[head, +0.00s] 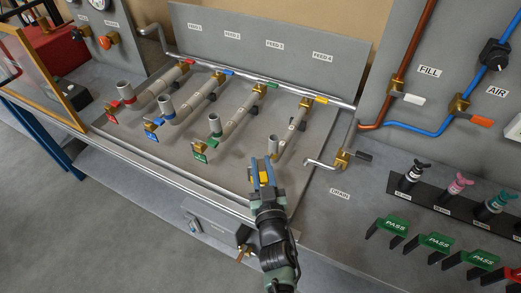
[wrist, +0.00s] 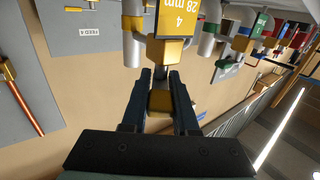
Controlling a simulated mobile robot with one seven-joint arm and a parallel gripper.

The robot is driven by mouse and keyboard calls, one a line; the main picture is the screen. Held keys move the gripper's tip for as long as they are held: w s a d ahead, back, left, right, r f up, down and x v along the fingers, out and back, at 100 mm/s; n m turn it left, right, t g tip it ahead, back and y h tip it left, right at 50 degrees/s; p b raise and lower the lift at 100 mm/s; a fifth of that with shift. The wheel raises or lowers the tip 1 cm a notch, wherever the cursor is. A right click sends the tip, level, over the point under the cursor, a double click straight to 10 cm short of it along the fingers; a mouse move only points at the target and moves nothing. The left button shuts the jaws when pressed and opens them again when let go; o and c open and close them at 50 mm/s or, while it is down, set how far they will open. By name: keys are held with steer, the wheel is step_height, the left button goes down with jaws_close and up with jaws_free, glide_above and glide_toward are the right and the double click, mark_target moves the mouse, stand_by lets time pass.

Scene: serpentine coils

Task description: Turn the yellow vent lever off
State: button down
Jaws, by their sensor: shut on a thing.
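My gripper (head: 262,170) is at the near end of the fourth pipe line in the head view. Its jaws are shut on a small yellow piece (head: 264,178), which I take to be the yellow vent lever. In the wrist view the same yellow lever (wrist: 160,101) sits between the two dark fingers (wrist: 160,90). Just beyond it are a brass fitting (wrist: 172,50) and a yellow tag (wrist: 175,20) reading 28 mm and 4. The fingers hide part of the lever, so its exact angle is hard to tell.
Lines with red (head: 129,101), blue (head: 157,123) and green (head: 211,143) parts stand to the left. Another yellow handle (head: 321,100) is at the back pipe of FEED 4. A drain valve (head: 342,159) is close on the right. Green PASS stands (head: 394,226) are farther right.

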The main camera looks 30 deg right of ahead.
steer(key=shift+d+r+n+t+y+p, duration=0.35)
steer(key=shift+n+y+p, duration=0.4)
steer(key=shift+p, duration=1.35)
steer(key=shift+d+f+n+y+p, duration=0.1)
steer(key=shift+n+y+p, duration=0.25)
steer(key=shift+y, duration=0.5)
steer(key=n+g+y+b, duration=0.1)
steer(key=n+y+b, duration=0.1)
steer(key=y+b, duration=0.1)
steer(key=n+g+y+b, duration=0.1)
steer(key=n+y+b, duration=0.2)
steer(key=y, duration=0.2)
steer(key=f+n+g+y+b, duration=0.1)
steer(key=n+y+b, duration=0.1)
steer(key=y+b, duration=0.1)
steer(key=shift+d+n+y+b, duration=0.3)
steer(key=shift+d+y+b, duration=0.05)
steer(key=shift+d+y, duration=0.05)
steer(key=shift+r+n+y+b, duration=0.15)
steer(key=shift+n+y+b, duration=0.2)
steer(key=shift+b, duration=0.3)
steer(key=shift+r+n+g+y+b, duration=0.15)
steer(key=shift+n+g+y+b, duration=0.1)
steer(key=shift+g+y+b, duration=0.15)
